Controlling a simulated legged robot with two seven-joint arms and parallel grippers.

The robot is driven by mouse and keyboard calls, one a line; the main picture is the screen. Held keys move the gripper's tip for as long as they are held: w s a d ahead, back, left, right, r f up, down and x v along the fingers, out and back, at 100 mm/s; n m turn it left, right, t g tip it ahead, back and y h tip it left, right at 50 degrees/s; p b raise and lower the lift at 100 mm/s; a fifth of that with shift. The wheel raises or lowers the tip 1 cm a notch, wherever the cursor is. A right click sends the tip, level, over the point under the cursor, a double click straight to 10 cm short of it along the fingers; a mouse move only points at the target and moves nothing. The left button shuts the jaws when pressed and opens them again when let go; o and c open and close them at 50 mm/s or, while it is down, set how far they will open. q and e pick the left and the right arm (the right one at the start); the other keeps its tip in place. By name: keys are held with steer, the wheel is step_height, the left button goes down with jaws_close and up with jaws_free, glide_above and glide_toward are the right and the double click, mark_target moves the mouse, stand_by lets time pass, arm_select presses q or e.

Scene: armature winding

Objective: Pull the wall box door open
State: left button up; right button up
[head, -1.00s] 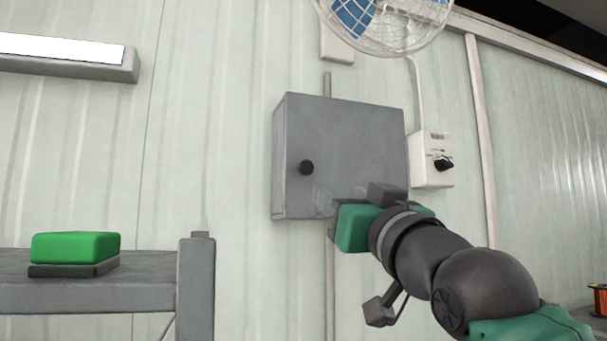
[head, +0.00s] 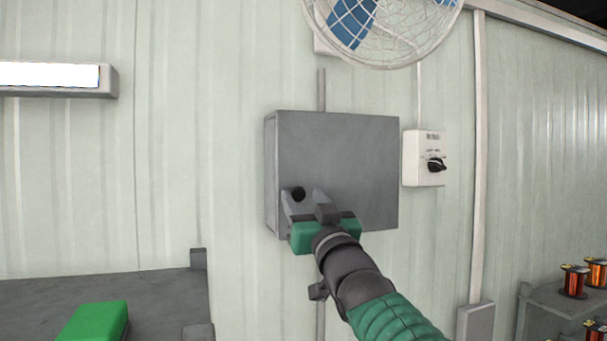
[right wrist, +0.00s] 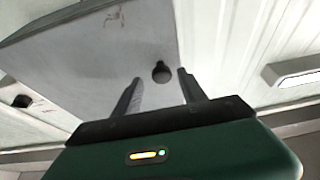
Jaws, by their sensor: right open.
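The grey wall box (head: 340,150) hangs on the corrugated wall in the middle of the head view, and its door looks closed. A round black knob (head: 298,194) sits near the door's left side. My right gripper (head: 306,196) is open in front of the lower left of the door, its fingers close to the knob. In the right wrist view the knob (right wrist: 161,72) lies just beyond and between the two open fingertips (right wrist: 160,80). I cannot tell whether a finger touches it. My left gripper is not in view.
A fan (head: 385,25) hangs above the box. A white switch box (head: 424,160) with a black rotary handle is to its right. A shelf with a green block (head: 95,322) stands at lower left. Copper wire spools (head: 573,281) stand on a shelf at lower right.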

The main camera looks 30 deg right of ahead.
steer(key=shift+w+a, duration=0.2)
steer(key=shift+w, duration=0.55)
steer(key=shift+s+r, duration=0.1)
steer(key=shift+s, duration=0.25)
steer(key=c, duration=0.5)
jaws_close()
steer(key=shift+d, duration=0.1)
